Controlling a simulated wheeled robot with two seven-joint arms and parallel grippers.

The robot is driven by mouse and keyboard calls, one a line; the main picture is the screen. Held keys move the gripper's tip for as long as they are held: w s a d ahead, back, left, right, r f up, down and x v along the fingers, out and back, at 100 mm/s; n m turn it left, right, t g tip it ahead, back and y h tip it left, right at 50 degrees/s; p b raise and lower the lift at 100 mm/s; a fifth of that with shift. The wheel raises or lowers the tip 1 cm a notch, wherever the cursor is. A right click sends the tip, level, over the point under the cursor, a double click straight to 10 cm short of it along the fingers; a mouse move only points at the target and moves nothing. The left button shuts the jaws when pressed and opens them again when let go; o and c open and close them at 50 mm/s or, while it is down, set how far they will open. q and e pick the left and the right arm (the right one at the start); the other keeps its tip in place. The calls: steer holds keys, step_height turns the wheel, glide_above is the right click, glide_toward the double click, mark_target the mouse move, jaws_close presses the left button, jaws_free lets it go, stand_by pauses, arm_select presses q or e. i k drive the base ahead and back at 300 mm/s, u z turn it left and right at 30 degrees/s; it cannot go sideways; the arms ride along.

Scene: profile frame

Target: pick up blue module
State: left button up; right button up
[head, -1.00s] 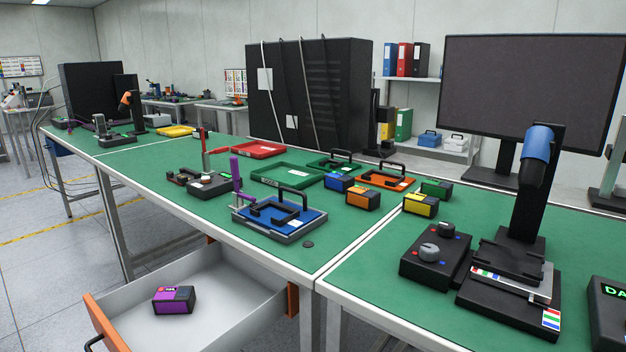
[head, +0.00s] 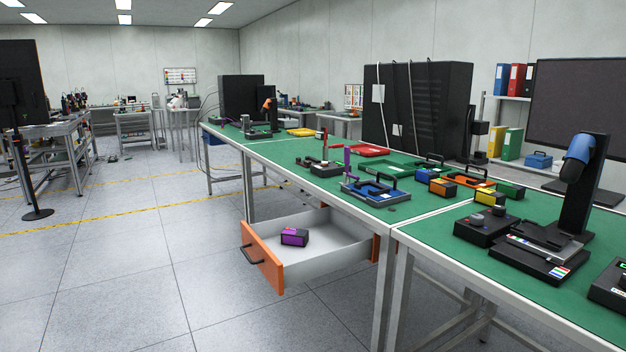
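The blue module (head: 426,175) is a small box on the green bench top, partly hidden behind the orange module (head: 443,187). It sits right of the blue profile frame fixture (head: 368,193), which has a black handle. A yellow module (head: 489,197) and a green module (head: 511,189) stand further right. Neither of my grippers is in view.
An open drawer (head: 333,251) with an orange front juts out below the bench and holds a purple module (head: 294,237). A black device with knobs (head: 487,226) and a scanner stand (head: 573,205) are at the right.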

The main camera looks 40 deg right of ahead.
mark_target(424, 175)
steer(key=u, duration=0.2)
steer(key=i, duration=3.85)
steer(key=z, duration=1.75)
steer(key=i, duration=1.05)
steer(key=z, duration=1.15)
